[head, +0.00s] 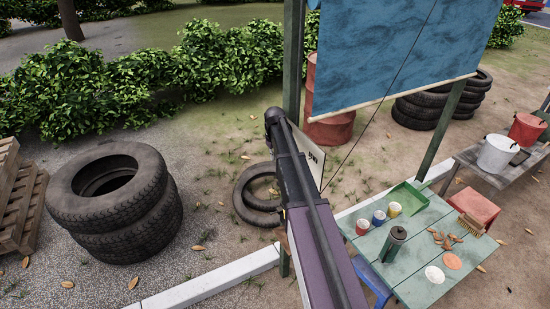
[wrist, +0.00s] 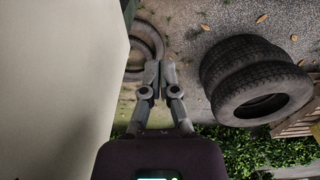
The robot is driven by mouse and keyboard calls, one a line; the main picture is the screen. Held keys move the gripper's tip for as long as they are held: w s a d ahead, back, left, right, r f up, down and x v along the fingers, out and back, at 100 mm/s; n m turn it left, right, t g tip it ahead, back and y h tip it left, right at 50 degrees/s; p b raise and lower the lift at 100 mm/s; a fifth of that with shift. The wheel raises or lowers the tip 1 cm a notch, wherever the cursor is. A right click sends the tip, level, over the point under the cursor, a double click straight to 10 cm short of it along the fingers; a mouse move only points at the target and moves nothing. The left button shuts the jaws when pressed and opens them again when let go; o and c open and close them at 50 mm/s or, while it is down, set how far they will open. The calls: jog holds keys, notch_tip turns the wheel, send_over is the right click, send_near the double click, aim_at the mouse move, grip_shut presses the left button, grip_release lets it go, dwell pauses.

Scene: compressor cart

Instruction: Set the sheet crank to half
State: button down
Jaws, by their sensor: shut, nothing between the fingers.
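The blue sheet (head: 400,45) hangs between posts in the head view, with a pale bar along its lower edge. I cannot make out the sheet crank in either view; my arm covers part of the near green post (head: 293,60). A white board (head: 312,158) with dark marks, too small to read, shows partly behind my arm. In the wrist view my gripper (wrist: 160,68) is shut and empty, its fingertips together. A large pale flat surface (wrist: 55,80) stands close to its left. The gripper is hidden in the head view.
A green table (head: 365,245) holds several cans, a flask and a green dustpan. A tyre stack (head: 115,205) stands at left, beside pallets (head: 20,200). Flat tyres (head: 250,205) lie behind my arm. A red drum (head: 330,128) stands behind the sheet.

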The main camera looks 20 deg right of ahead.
jog(key=shift+w+r+p, duration=0.2)
jog(key=shift+r+p, duration=0.3)
jog(key=shift+r, duration=0.15)
jog(key=shift+w+r+p, duration=0.15)
jog(key=shift+r+p, duration=0.3)
jog(key=shift+r, duration=0.15)
jog(key=shift+s, duration=0.1)
jog(key=s+a+f+b, duration=0.2)
jog(key=s+a, duration=0.3)
jog(key=s, duration=0.4)
jog(key=s+a+f+b, duration=0.3)
jog(key=s+a, duration=0.3)
jog(key=s, duration=0.4)
jog(key=s+a+f+m+b, duration=0.1)
jog(key=s+a+f+b, duration=0.2)
jog(key=s+a, duration=0.3)
jog(key=s, duration=0.4)
jog(key=shift+g, duration=0.3)
